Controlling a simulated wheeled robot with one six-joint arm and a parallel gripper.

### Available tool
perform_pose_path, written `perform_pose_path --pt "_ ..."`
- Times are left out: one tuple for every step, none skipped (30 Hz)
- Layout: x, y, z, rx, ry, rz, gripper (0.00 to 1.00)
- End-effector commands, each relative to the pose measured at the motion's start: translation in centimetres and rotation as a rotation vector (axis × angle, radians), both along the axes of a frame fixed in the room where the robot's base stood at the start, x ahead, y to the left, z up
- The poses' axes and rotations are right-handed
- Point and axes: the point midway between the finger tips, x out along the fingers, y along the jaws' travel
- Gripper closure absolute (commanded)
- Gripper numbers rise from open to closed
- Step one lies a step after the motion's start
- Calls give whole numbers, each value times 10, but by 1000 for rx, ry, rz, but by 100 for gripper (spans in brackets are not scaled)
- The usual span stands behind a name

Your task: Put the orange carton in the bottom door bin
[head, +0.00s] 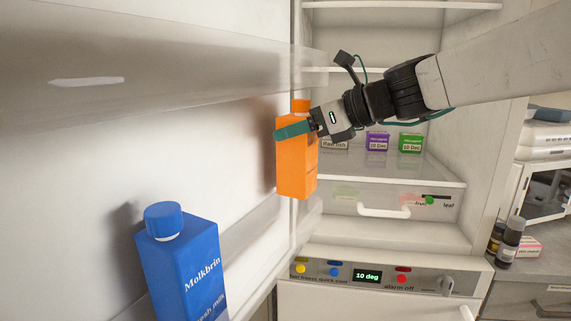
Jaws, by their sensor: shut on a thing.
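The orange carton (296,172) is upright in my gripper (298,129). One teal finger lies across the carton's upper part; the other finger is hidden. The carton is held off to the right side of the open fridge door, beside its inner face, below the level of the upper bin. The bottom door bin (257,228) runs along the lower part of the door and is partly see-through. The carton's base shows near the far end of this bin; I cannot tell whether it is over or inside it.
A blue milk carton (182,262) stands at the near end of the bottom bin. An upper see-through door bin (130,85) runs above. Inside the fridge, a purple box (377,141) and a green box (410,143) stand on a shelf. A control panel (385,277) is below.

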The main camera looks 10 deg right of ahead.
Motion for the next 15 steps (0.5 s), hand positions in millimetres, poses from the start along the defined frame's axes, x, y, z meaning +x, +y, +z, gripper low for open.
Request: perform_pose_path --pt "4 7 -2 1 1 4 97" --pt "3 5 -9 2 4 -1 97" --pt "3 4 -15 1 4 -2 97" --pt "3 3 -19 1 4 -2 97" --pt "3 3 -22 1 2 -2 97" --pt "3 3 -25 2 2 -1 97" --pt "3 3 -28 2 2 -1 97" --pt "3 3 -29 1 1 -1 97" --pt "3 3 -31 1 1 0 97" --pt "3 3 -34 1 1 -1 97" --pt "3 3 -37 2 2 -1 97" --pt "2 3 -43 1 3 -1 97" --pt "2 3 -48 1 4 -1 97" --pt "3 3 -53 2 5 -1 97" --pt "3 3 -58 2 4 -2 97"
